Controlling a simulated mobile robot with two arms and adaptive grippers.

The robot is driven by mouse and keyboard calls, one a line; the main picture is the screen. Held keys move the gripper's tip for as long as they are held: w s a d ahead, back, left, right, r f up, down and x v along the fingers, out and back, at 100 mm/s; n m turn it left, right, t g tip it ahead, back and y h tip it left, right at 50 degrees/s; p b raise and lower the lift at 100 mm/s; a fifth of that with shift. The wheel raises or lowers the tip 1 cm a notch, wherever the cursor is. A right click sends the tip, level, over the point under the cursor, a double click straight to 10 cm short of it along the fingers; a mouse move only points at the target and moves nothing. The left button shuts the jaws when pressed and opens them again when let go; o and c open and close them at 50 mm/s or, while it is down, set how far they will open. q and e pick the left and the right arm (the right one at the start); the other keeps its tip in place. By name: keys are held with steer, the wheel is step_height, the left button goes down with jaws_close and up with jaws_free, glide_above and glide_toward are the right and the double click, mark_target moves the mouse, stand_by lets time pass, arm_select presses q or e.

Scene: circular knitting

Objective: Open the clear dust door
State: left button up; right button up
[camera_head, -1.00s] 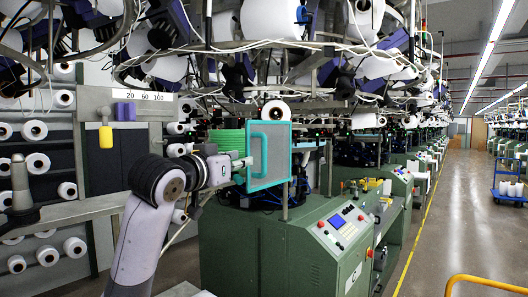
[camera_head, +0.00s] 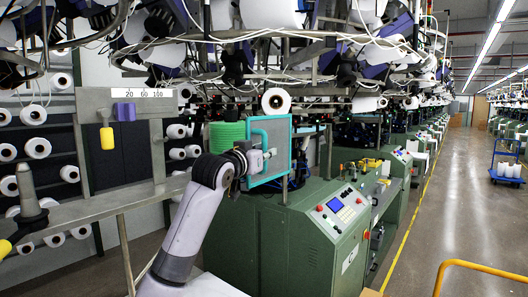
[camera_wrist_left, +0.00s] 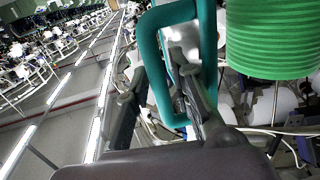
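The clear dust door (camera_head: 278,150) is a see-through panel in a teal frame, standing upright at the near machine. Its teal loop handle (camera_head: 261,134) is on its left part, with the lower part hidden by my gripper. My left gripper (camera_head: 262,160) is at this handle. In the left wrist view, one bar of the handle (camera_wrist_left: 153,70) runs between the two dark fingers of my left gripper (camera_wrist_left: 160,85). The fingers stand apart, with a visible gap beside the bar; firm contact cannot be told. My right gripper is in neither view.
A green ribbed cylinder (camera_head: 226,136) stands close left of the door, and also shows in the left wrist view (camera_wrist_left: 270,40). The green machine cabinet (camera_head: 290,235) with a control panel (camera_head: 338,208) is below. The aisle (camera_head: 440,210) at right is open; a yellow rail (camera_head: 480,266) is near.

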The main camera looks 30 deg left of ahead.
arm_select(q)
steer(key=shift+c, duration=0.2)
jaws_close()
stand_by(0.4)
